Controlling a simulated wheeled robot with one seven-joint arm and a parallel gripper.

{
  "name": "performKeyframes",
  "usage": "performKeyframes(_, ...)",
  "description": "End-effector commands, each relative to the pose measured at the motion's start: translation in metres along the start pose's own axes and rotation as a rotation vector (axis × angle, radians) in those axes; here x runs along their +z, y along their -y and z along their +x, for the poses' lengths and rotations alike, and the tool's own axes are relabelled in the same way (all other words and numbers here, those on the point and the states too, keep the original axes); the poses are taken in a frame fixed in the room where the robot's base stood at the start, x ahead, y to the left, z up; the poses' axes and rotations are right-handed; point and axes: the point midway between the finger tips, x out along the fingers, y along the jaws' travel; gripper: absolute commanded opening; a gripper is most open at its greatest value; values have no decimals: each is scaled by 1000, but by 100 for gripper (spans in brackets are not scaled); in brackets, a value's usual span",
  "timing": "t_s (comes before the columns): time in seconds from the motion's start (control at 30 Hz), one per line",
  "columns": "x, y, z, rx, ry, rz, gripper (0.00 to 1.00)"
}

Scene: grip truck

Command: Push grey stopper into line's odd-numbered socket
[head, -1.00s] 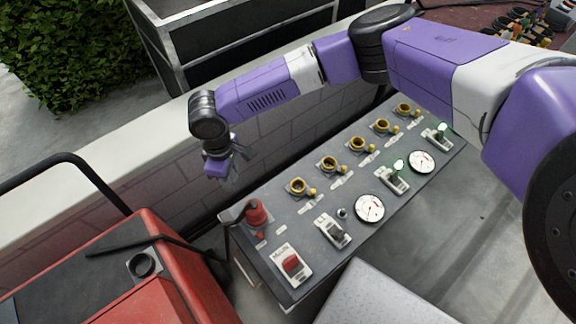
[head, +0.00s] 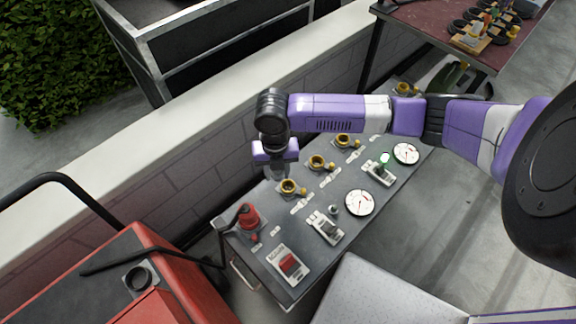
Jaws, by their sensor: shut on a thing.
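My gripper (head: 276,172) hangs over the panel's back edge, pointing down, above and just behind the nearest socket. It is shut on a small grey thing, which I take for the grey stopper; its shape is mostly hidden by the fingers. A line of yellow-ringed sockets runs along the panel: the near one (head: 290,187), a second (head: 317,162), a third (head: 344,140), and a far one (head: 403,88). My arm hides part of the line between the third and the far one. Small white labels lie by the sockets, too small to read.
The grey panel (head: 272,212) also carries a red knob (head: 249,217), a red switch (head: 288,263), a lever switch (head: 326,228), dials (head: 360,203) and a green-lit switch (head: 380,170). A low wall (head: 180,170) stands behind. A red machine (head: 150,285) is at left.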

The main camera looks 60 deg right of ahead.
Motion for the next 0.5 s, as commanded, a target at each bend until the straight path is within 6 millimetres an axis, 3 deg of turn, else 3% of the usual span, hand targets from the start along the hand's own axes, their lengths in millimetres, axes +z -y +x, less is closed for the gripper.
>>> performKeyframes(0.23, 4, 24, -6, 3, 0, -301, 0)
performKeyframes(0.5, 6, 32, -7, 1, 0, -410, 0)
